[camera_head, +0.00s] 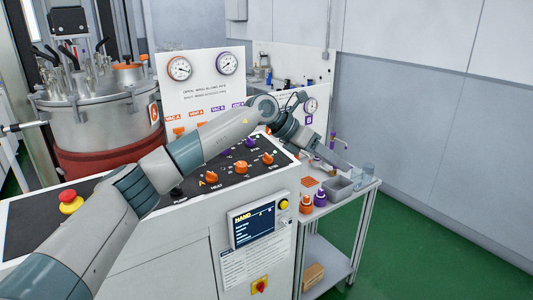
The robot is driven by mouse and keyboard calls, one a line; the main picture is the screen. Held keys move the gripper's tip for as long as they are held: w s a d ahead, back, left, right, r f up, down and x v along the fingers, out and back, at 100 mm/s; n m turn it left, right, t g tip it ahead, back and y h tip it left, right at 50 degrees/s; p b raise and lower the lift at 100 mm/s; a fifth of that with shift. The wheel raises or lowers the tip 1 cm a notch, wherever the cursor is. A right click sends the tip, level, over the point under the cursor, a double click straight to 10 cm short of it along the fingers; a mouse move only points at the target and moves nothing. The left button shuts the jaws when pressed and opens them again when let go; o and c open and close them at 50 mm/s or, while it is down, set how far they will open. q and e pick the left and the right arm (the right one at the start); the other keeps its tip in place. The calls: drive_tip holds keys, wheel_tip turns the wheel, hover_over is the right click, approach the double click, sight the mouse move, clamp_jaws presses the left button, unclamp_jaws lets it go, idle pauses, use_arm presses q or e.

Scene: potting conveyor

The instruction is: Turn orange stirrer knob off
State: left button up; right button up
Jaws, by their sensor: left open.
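The black sloped control panel (225,185) carries several orange knobs. One orange knob (210,178) sits by a label that seems to read HEAT, another orange knob (240,167) is in the middle, and a third orange knob (268,158) is at the right. The labels are too small to tell surely which is the stirrer. Purple knobs (250,142) sit behind them, partly hidden by my left arm. My left gripper (340,160) is open, beyond the panel's right end, above the side cart, apart from the knobs. My right gripper is not in view.
A red emergency button (70,197) on a yellow base is at the panel's left. A steel vessel (95,118) and gauge board (200,80) stand behind. The cart (330,265) at right holds bottles and a grey bin (337,190). Green floor at right is clear.

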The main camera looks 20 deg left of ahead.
sight(267, 155)
use_arm(q)
drive_tip(key=w+a+r+y, duration=0.1)
drive_tip(key=a+r+y, duration=0.3)
drive_tip(key=a, duration=0.7)
drive_tip(key=w+a+r+n+y, duration=0.1)
drive_tip(key=a+r+y, duration=0.3)
drive_tip(key=a, duration=0.8)
wheel_tip(267, 155, up, 2)
drive_tip(key=shift+w+a+r+n, duration=0.15)
drive_tip(key=shift+w+r+n, duration=0.05)
drive_tip(key=shift+r+n, duration=0.1)
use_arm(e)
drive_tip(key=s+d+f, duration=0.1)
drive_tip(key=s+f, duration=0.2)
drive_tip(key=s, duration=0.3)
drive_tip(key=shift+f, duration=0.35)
use_arm(q)
drive_tip(key=shift+f, duration=0.1)
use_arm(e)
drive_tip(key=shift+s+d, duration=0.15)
